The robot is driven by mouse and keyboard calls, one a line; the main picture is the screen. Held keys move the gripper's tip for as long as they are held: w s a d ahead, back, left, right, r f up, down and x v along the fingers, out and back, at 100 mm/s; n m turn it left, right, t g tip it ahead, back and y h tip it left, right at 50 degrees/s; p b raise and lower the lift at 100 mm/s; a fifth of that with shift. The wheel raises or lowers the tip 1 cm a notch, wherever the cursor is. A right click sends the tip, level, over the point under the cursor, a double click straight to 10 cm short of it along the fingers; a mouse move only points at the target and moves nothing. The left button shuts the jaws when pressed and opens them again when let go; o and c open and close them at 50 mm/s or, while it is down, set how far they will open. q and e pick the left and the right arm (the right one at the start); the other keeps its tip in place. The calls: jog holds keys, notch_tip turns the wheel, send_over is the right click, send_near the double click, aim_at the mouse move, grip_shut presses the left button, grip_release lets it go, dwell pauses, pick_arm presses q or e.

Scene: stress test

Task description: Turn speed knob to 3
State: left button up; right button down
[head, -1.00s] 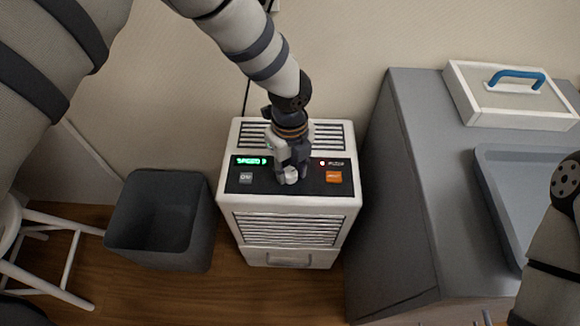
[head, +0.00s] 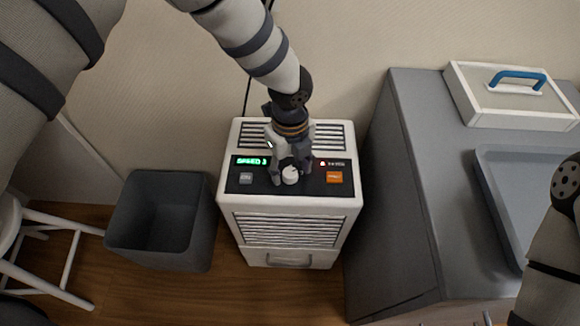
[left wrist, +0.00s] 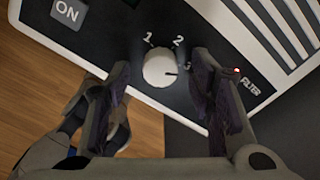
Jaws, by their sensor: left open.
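The white speed knob (head: 290,175) sits on the black top panel of a white appliance (head: 290,230). In the left wrist view the knob (left wrist: 159,67) has the numbers 1, 2 and 3 around it, and its dark pointer mark faces right, toward the 3. The green display (head: 251,161) reads SPEED, with what looks like a 3. My left gripper (head: 291,172) is open, its fingers apart on either side of the knob; in the left wrist view clear gaps show between the fingers (left wrist: 160,66) and the knob. My right gripper is out of view.
A grey ON button (head: 246,178) and an orange button (head: 334,177) flank the knob. A dark bin (head: 160,260) stands left of the appliance. A grey cabinet (head: 390,210) at right bears a tray (head: 495,180) and a box with a blue handle (head: 515,105).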

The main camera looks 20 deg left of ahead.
aim_at(290, 173)
pick_arm(q)
notch_tip(290, 173, up, 11)
jog(key=shift+r, duration=0.15)
jog(key=s+f+n+g+h+p, duration=0.2)
jog(key=s+f+n, duration=0.85)
jog(key=s, duration=0.55)
jog(key=s+a+f+n+y+p, duration=0.1)
jog(key=s+a+n, duration=0.4)
jog(key=s, duration=0.5)
jog(key=s+a+f+n+y, duration=0.1)
jog(key=s+a+n, duration=0.3)
jog(key=s+n, duration=0.6)
jog(key=shift+s+a+f+p, duration=0.4)
jog(key=shift+s+f, duration=0.2)
jog(key=shift+s, duration=0.1)
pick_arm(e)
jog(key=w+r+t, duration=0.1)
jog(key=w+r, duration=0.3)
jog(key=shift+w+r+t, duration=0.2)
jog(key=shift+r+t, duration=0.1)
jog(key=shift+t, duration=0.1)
